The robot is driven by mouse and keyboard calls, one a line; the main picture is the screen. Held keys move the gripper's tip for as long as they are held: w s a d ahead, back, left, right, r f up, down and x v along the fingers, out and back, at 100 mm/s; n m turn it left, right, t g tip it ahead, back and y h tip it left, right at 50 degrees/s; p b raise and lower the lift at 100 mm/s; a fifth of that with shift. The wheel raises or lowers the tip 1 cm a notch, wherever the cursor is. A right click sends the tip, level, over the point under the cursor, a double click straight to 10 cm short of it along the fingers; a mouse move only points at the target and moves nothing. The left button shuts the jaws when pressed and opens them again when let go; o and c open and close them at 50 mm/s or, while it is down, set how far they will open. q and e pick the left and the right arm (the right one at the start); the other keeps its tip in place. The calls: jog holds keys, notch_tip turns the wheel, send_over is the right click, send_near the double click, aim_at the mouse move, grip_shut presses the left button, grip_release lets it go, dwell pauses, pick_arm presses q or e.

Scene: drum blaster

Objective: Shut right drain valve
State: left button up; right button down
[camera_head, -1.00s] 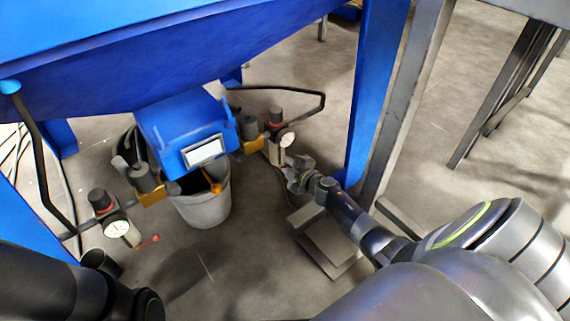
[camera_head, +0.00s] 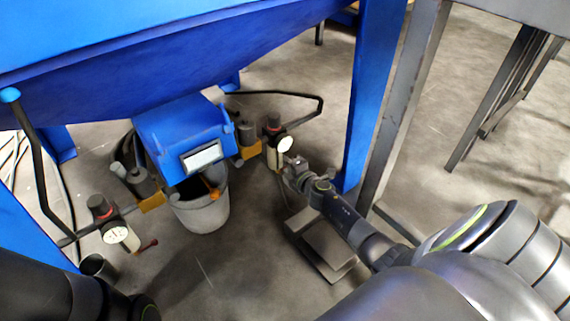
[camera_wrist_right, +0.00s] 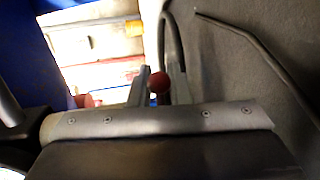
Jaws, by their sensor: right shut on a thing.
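The right drain valve sits below the right gauge (camera_head: 285,144) under the blue machine. Its red knob (camera_wrist_right: 159,82) shows in the right wrist view, between the two grey fingers of my right gripper (camera_wrist_right: 160,88). In the head view, my right gripper (camera_head: 289,166) is at the valve, just below the gauge, and covers the handle there. The gripper is shut on the handle. The handle's angle cannot be told. My left arm (camera_head: 75,295) enters at the lower left, with its gripper out of sight.
A grey bucket (camera_head: 205,212) stands under the blue outlet box (camera_head: 183,130). A left gauge (camera_head: 117,234) has a red-tipped handle (camera_head: 149,244) beside it. A blue leg (camera_head: 366,90) and a grey post (camera_head: 404,110) rise close beside my right arm. A low grey block (camera_head: 325,248) lies below it.

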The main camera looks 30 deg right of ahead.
jog(key=c, duration=1.4)
grip_release()
jog(key=shift+o, duration=0.2)
jog(key=s+r+p, duration=0.1)
jog(key=s+p, duration=0.1)
jog(key=s, duration=0.5)
jog(key=shift+s+r, duration=0.2)
jog(key=shift+a, duration=0.1)
